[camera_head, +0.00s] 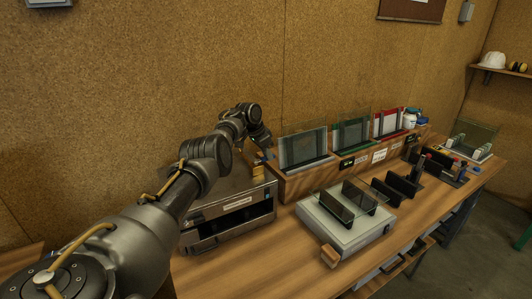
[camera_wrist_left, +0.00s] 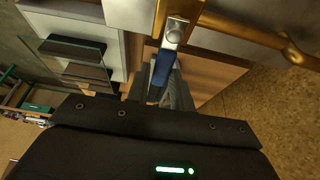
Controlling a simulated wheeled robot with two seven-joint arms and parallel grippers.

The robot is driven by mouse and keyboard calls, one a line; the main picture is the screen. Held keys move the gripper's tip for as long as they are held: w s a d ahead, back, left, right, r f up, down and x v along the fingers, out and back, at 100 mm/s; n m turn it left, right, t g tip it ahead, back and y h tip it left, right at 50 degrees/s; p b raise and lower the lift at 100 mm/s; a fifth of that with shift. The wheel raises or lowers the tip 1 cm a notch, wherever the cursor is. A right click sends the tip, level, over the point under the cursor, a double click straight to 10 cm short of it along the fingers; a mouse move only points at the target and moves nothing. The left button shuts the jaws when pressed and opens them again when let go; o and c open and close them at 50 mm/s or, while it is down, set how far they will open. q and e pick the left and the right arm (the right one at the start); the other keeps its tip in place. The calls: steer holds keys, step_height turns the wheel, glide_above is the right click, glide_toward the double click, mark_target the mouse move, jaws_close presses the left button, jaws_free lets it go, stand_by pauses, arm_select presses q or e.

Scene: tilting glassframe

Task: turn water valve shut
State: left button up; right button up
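The water valve shows in the left wrist view, with a blue lever handle (camera_wrist_left: 160,72), a silver hub (camera_wrist_left: 174,32) and brass pipe (camera_wrist_left: 292,48) beside it. My left gripper (camera_wrist_left: 164,84) has its two dark fingers on either side of the blue handle, close to it. I cannot tell whether both fingers press on it. In the head view my left arm reaches in from the left to the wall side of the bench, and its gripper (camera_head: 264,152) is above the metal box's right end. A small brass part (camera_head: 258,171) shows just below it. My right gripper is not in view.
A metal box (camera_head: 228,208) with a dark slot stands under my left arm. A wooden rack (camera_head: 290,186) with several glass panes stands right of it. A pale fixture (camera_head: 345,232) with dark glass plates is in front. Bare bench (camera_head: 270,262) shows at the front.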

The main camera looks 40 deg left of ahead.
arm_select(q)
steer(key=o, duration=0.3)
steer(key=shift+w+f, duration=0.1)
steer(key=shift+w, duration=0.05)
steer(key=shift+s+a+r, duration=0.1)
steer(key=shift+s+r, duration=0.1)
steer(key=shift+r, duration=0.25)
steer(key=b+v, duration=0.2)
steer(key=v, duration=0.8)
steer(key=shift+b, duration=0.4)
